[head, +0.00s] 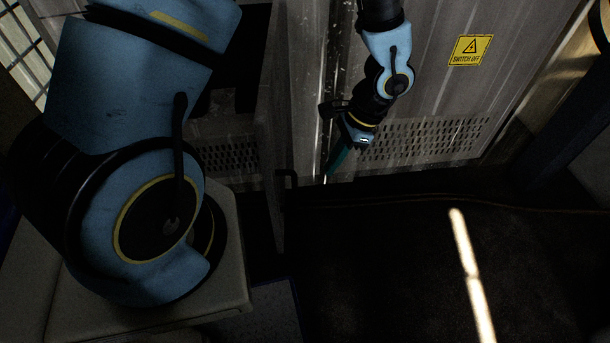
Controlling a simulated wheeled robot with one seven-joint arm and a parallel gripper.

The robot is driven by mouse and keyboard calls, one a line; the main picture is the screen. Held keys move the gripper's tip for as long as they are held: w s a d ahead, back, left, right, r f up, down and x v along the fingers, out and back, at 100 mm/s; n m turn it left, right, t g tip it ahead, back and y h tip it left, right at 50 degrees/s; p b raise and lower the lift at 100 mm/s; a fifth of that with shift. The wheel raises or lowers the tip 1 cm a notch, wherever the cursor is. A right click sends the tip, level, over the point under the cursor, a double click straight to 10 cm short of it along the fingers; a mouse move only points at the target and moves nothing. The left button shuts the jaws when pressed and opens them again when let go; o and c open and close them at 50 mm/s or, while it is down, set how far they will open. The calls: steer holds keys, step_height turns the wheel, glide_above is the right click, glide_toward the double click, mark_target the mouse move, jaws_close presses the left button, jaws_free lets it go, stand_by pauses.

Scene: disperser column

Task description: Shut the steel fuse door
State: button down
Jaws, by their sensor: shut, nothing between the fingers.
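A grey steel door (276,115) stands open at the left of the cabinet front, seen nearly edge-on, and I take it for the fuse door. A dark handle (289,186) shows low on it. A dark opening shows to its left. My gripper (335,164) points down, with teal fingers close together, to the right of the door and in front of the cabinet. In the picture it is apart from the handle. I cannot tell whether the fingers touch any panel.
The grey cabinet panel (440,85) with a vent grille (425,139) and a yellow "SWITCH OFF" sign (470,50) stands behind my arm. The dark floor (390,270) looks mostly clear, with a thin cable (510,206) and a bright light streak. My own arm hides much of the left side.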

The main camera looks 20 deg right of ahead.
steer(key=a+f+p, duration=0.2)
steer(key=a+f, duration=0.2)
steer(key=a, duration=0.1)
steer(key=shift+a+f, duration=0.15)
steer(key=shift+a, duration=0.2)
